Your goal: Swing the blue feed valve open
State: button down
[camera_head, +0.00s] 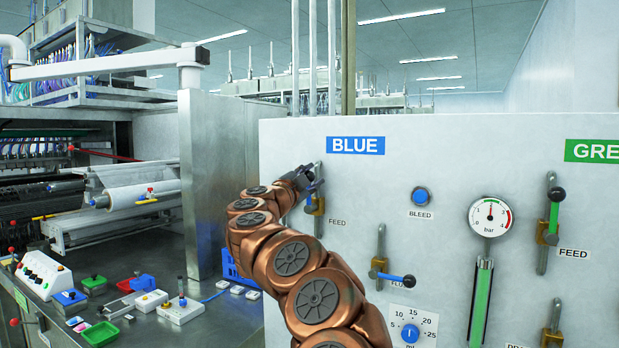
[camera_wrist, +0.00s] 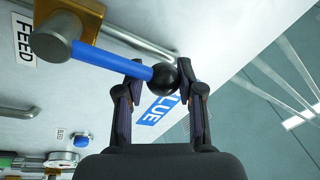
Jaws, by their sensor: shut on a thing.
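The blue feed valve (camera_head: 315,205) is on the panel below the BLUE label, its brass body beside the FEED label. In the wrist view its blue lever (camera_wrist: 112,65) runs from a grey pivot to a black ball knob (camera_wrist: 163,79). The lever lies roughly along the grey pipe behind it. My gripper (camera_wrist: 162,82) is shut on the knob, one finger on each side. In the head view my gripper (camera_head: 302,178) is at the upper left of the valve; my arm and gripper hide most of the lever there.
Below right is another valve with a blue lever (camera_head: 395,279) pointing right. A blue BLEED button (camera_head: 421,196), a gauge (camera_head: 490,216) and a dial (camera_head: 410,332) are on the panel. A green-levered valve (camera_head: 553,210) is farther right. A cluttered bench (camera_head: 150,335) stands left.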

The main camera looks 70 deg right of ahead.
jog(key=shift+w+f, duration=0.4)
jog(key=shift+f, duration=0.3)
jog(key=c, duration=1.1)
grip_release()
jog(key=o, duration=0.5)
jog(key=shift+d, duration=0.1)
jog(key=shift+o, duration=0.2)
jog(key=shift+r, duration=0.2)
jog(key=shift+s+r, duration=0.1)
jog(key=v, duration=1.2)
